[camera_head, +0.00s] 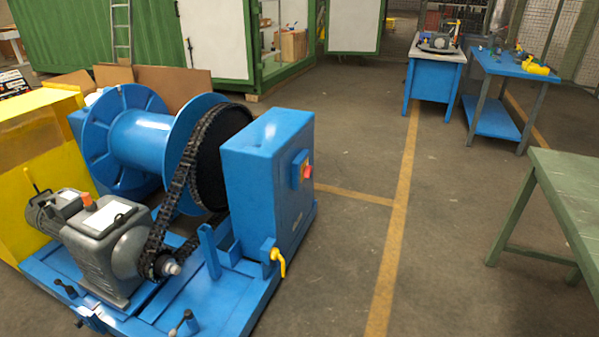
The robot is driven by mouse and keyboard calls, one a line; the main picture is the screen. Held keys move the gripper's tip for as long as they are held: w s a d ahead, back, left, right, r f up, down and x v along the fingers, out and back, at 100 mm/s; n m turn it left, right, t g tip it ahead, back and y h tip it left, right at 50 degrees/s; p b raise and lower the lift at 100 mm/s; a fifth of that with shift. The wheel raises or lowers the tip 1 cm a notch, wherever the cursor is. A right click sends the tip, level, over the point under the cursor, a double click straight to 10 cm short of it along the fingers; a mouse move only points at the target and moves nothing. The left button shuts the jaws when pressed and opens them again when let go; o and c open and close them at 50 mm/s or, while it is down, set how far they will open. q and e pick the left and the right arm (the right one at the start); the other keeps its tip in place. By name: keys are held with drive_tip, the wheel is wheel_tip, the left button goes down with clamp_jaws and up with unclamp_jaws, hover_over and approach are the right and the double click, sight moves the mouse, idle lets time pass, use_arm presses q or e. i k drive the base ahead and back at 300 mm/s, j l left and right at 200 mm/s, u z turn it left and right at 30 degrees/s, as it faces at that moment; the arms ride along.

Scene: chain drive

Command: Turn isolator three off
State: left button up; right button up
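A blue chain drive machine (265,170) stands on the left, with a drum (140,140), a black chain (180,180) and a grey motor (105,235). A red knob (306,171) on a yellow and blue switch box sits on the right face of its blue cabinet. A yellow lever handle (279,260) hangs down at the cabinet's lower front corner. Small black-knobbed levers (182,321) stand at the front of the base. I cannot read any number, so I cannot tell which of these is isolator three. Neither gripper is in view.
A green table (570,190) stands at the right edge. Blue workbenches (433,80) with tools are at the back right. A yellow housing (35,165) adjoins the machine's left side. The concrete floor with yellow lines (400,200) is clear between machine and table.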

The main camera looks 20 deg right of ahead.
sight(307, 171)
drive_tip(key=i+l+u, duration=0.1)
drive_tip(key=l, duration=0.25)
drive_tip(key=i+l, duration=0.2)
drive_tip(key=l, duration=0.15)
drive_tip(key=i+l+u, duration=0.15)
drive_tip(key=l, duration=0.2)
drive_tip(key=i+l, duration=0.15)
drive_tip(key=l, duration=0.2)
drive_tip(key=i+l+u, duration=0.15)
drive_tip(key=l, duration=0.2)
